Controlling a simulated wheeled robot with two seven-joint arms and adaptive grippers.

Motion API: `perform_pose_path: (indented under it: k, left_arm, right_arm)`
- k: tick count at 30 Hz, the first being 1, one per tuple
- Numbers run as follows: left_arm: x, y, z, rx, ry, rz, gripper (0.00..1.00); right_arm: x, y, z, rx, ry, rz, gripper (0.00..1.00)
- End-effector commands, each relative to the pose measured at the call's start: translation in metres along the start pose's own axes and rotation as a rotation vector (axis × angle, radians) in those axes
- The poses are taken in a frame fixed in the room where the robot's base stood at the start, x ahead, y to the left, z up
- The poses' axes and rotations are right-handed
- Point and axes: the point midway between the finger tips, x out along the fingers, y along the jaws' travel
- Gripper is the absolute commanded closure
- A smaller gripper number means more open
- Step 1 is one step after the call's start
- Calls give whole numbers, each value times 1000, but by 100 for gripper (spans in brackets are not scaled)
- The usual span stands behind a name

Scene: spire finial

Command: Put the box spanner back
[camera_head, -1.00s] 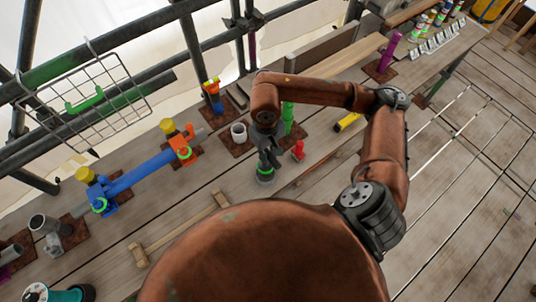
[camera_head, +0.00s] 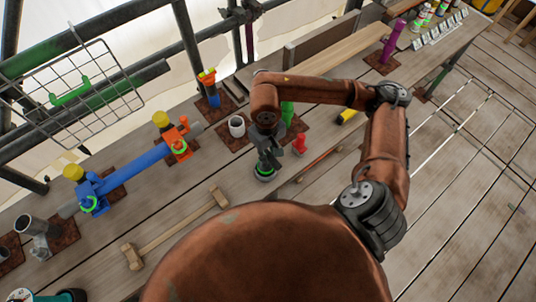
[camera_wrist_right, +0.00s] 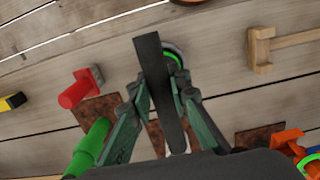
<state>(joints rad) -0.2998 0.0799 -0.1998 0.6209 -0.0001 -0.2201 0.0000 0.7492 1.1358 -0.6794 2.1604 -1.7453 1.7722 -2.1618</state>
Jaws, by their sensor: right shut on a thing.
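In the head view my right gripper (camera_head: 268,156) points down over the planks, just left of a small red piece. It is shut on a dark grey piece with a green ring (camera_head: 264,173), which I take to be the box spanner. In the right wrist view a dark bar (camera_wrist_right: 158,75) stands between the fingers of the right gripper (camera_wrist_right: 165,95), with a green-ringed round end (camera_wrist_right: 174,52) behind it. The fingers hide part of it. I cannot tell whether its lower end touches the planks. My left gripper is not in view.
A white cup (camera_head: 237,126), a green tube (camera_head: 287,112) and the red piece (camera_head: 299,144) stand close by. A wire basket (camera_head: 80,95) hangs on the railing. Planks at right are mostly clear.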

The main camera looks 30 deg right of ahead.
Motion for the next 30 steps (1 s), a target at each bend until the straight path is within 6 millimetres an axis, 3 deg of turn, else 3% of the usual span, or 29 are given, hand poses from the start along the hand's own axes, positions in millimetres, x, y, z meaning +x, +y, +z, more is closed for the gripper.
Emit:
perform_pose_path:
  k: [11, 12, 20, 26, 30]
  left_arm:
    - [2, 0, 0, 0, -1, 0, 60]
    - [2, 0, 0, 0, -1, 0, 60]
    - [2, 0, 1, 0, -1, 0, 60]
    - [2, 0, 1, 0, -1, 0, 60]
    - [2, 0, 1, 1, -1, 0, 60]
  right_arm:
    - [1, 0, 0, 0, 2, 0, 100]
    - [1, 0, 0, 0, 2, 0, 81]
    - [1, 0, 0, 0, 1, 0, 63]
    - [1, 0, 0, 0, 1, 0, 62]
    - [2, 0, 0, 0, 0, 0, 53]
